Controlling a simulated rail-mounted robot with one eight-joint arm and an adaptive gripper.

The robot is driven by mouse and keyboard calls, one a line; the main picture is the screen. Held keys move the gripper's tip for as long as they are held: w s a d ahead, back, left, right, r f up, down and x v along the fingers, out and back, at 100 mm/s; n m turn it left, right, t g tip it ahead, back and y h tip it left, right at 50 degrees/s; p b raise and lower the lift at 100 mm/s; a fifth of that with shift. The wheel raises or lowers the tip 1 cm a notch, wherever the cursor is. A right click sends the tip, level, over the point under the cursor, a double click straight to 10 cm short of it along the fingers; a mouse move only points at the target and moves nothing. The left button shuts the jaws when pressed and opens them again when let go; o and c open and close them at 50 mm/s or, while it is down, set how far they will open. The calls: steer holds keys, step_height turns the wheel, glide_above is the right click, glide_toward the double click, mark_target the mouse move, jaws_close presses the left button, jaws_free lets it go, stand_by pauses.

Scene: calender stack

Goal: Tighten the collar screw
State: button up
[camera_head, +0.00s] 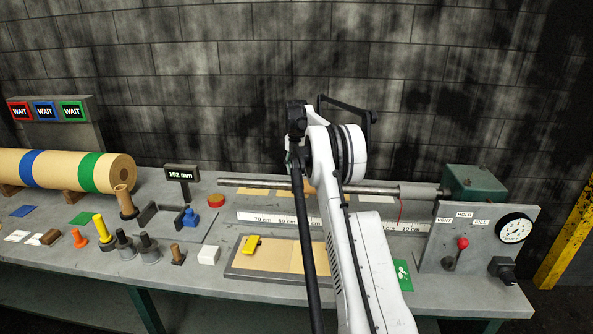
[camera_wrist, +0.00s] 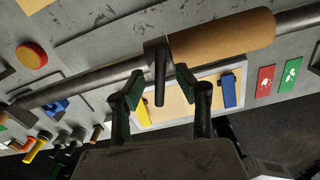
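In the wrist view a dark collar (camera_wrist: 156,45) sits on the steel shaft (camera_wrist: 92,80) beside a tan cardboard core (camera_wrist: 228,36). A dark, rod-like collar screw (camera_wrist: 160,88) points from the collar toward my palm. My gripper (camera_wrist: 158,78) is open, with one green-padded finger on each side of the screw. Gaps show between the screw and both fingers. In the head view the shaft (camera_head: 258,184) runs to the green housing at right. My arm hides the collar, the screw and my gripper there.
A dial (camera_head: 514,229) and red-knobbed lever (camera_head: 462,243) stand at right. A tan-covered tray (camera_head: 232,273) with a yellow tool (camera_head: 251,244) lies in front of the shaft. Several small tools and a large tan roll (camera_head: 60,171) fill the left side.

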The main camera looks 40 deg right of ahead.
steer(key=shift+f, duration=0.3)
jaws_close()
steer(key=shift+m+b, duration=0.3)
